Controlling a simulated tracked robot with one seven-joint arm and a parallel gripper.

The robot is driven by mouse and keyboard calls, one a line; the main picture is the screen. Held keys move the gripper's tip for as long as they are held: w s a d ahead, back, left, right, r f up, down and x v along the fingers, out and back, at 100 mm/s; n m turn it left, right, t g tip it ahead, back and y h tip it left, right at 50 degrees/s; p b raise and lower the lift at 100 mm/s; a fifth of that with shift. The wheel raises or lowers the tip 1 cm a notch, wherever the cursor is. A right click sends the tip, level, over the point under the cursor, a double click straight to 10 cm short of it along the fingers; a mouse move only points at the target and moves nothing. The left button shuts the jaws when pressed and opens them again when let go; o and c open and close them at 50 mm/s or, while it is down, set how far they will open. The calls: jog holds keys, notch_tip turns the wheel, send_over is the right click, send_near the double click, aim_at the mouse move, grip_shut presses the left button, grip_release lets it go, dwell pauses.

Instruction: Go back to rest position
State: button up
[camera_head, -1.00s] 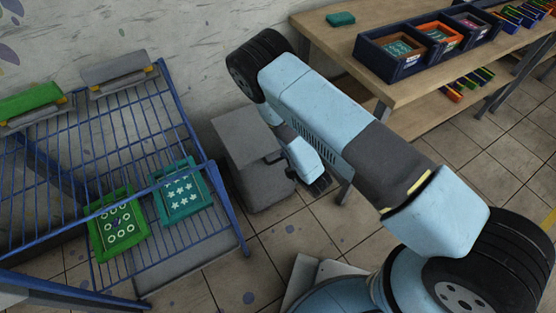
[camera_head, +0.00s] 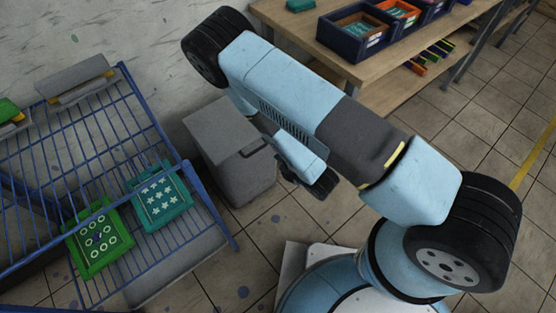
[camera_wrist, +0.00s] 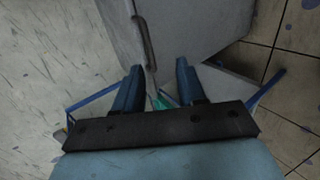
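My gripper (camera_wrist: 160,88) shows in the wrist view with its two blue fingers apart and nothing between them. In the head view my arm is folded, with the gripper end (camera_head: 318,184) hanging low beside a grey bin-like box (camera_head: 228,150). The fingers cannot be made out clearly there. In the wrist view the grey box (camera_wrist: 195,25) with its dark handle lies beyond the fingertips. I cannot tell the exact gap between them.
A blue wire rack (camera_head: 110,130) at the left holds a green frame with rings (camera_head: 98,262) and a teal frame with stars (camera_head: 160,222). A wooden table (camera_head: 290,30) with coloured trays in dark boxes (camera_head: 340,45) stands at the back. Tiled floor is clear at the right.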

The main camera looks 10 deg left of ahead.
jog(key=shift+s+d+r, duration=0.15)
jog(key=shift+r, duration=0.05)
dwell(0.5)
jog(key=w+d+r+m+t+h, duration=0.1)
jog(key=w+r+m+h, duration=0.2)
jog(key=w+r+m, duration=0.85)
jog(key=w+d+r+m+h, duration=0.1)
jog(key=w+d+r, duration=0.15)
jog(key=r, duration=0.45)
jog(key=w+d+r+m, duration=0.15)
jog(key=d+r, duration=0.25)
jog(key=r, duration=0.4)
jog(key=w+d+r+m+h, duration=0.1)
jog(key=d+r+m, duration=0.1)
jog(key=d+r, duration=0.35)
jog(key=s+d+r+m+g+h, duration=0.1)
jog(key=d+r+m, duration=0.15)
jog(key=r, duration=0.25)
jog(key=s+d+r+m, duration=0.1)
jog(key=s+d+r, duration=0.15)
jog(key=r, duration=0.35)
jog(key=s+d+r+m+g+h, duration=0.1)
jog(key=s+d+r+m, duration=0.3)
jog(key=s, duration=0.6)
jog(key=s+d+r+m+h, duration=0.1)
jog(key=s+d+r+m, duration=0.3)
jog(key=s+d+r, duration=0.5)
jog(key=shift+s+d+r+g, duration=0.3)
jog(key=shift+s+r+g, duration=0.1)
jog(key=shift+s+r, duration=0.5)
